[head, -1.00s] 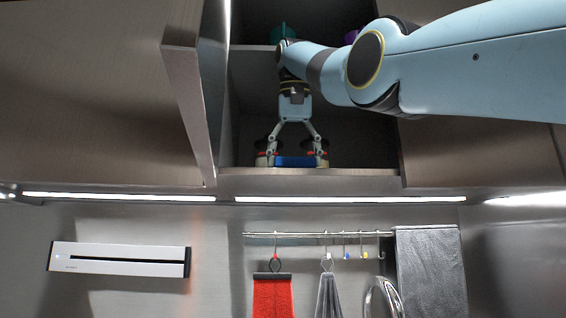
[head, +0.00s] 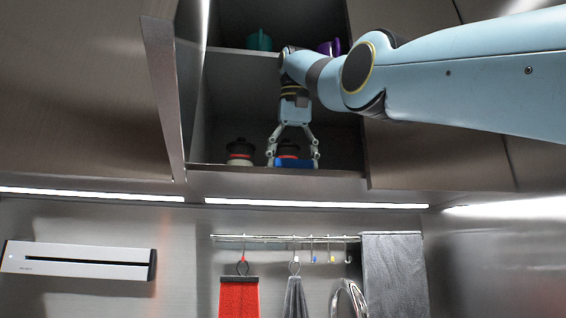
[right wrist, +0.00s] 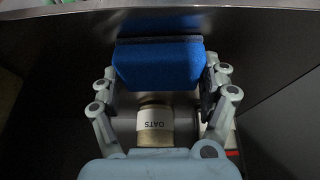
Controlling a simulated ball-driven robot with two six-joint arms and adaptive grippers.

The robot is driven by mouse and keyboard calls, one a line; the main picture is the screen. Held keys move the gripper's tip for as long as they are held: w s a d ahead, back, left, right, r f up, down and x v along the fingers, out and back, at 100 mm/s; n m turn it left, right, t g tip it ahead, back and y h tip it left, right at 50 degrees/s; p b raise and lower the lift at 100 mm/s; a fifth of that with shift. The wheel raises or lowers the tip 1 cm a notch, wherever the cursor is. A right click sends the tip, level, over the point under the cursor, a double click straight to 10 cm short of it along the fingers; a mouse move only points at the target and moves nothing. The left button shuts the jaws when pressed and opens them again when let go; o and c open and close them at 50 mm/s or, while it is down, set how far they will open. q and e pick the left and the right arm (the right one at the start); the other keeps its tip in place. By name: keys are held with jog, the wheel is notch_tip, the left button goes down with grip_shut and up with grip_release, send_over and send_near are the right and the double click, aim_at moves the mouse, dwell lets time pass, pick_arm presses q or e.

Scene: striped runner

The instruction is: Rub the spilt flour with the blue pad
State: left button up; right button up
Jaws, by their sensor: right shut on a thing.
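The blue pad (head: 295,163) is held in my right gripper (head: 294,160) at the front of the open cupboard's lower shelf. In the right wrist view the blue pad (right wrist: 160,64) sits squarely between the two fingers of the right gripper (right wrist: 160,85), which are shut on its ends. Whether the pad touches the shelf board I cannot tell. The spilt flour does not show in either view. My left gripper is not in view.
Dark-lidded jars stand on the lower shelf, one (head: 240,153) left of the gripper and one (head: 288,148) behind it. A jar labelled OATS (right wrist: 155,124) shows below the pad. A teal cup (head: 259,41) and a purple cup (head: 330,47) stand above. The open door (head: 163,95) is at left.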

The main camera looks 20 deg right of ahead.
jog(key=shift+s+d, duration=0.2)
jog(key=shift+d, duration=0.4)
jog(key=shift+s+d, duration=0.15)
jog(key=shift+d, duration=0.45)
jog(key=shift+w+a+r+p, duration=0.1)
jog(key=shift+w+a+p, duration=0.15)
jog(key=shift+a, duration=0.6)
jog(key=shift+w+a+p, duration=0.25)
jog(key=shift+a, duration=0.55)
jog(key=shift+w+a+f+p, duration=0.1)
jog(key=shift+w+a+p, duration=0.15)
jog(key=shift+a, duration=0.5)
jog(key=shift+w+a+f+p, duration=0.15)
jog(key=shift+a+p, duration=0.2)
jog(key=shift+a, duration=0.4)
jog(key=shift+w+a+p, duration=0.2)
jog(key=shift+a+p, duration=0.1)
jog(key=shift+a, duration=0.45)
jog(key=shift+a+p, duration=0.25)
jog(key=shift+p, duration=0.05)
jog(key=a+p, duration=0.1)
jog(key=a, duration=0.1)
jog(key=shift+w+a+r+p, duration=0.2)
jog(key=shift+w+a+p, duration=0.1)
jog(key=shift+w+p, duration=0.1)
jog(key=shift+w+a+f, duration=0.1)
jog(key=shift+w+a, duration=0.05)
jog(key=shift+a, duration=0.2)
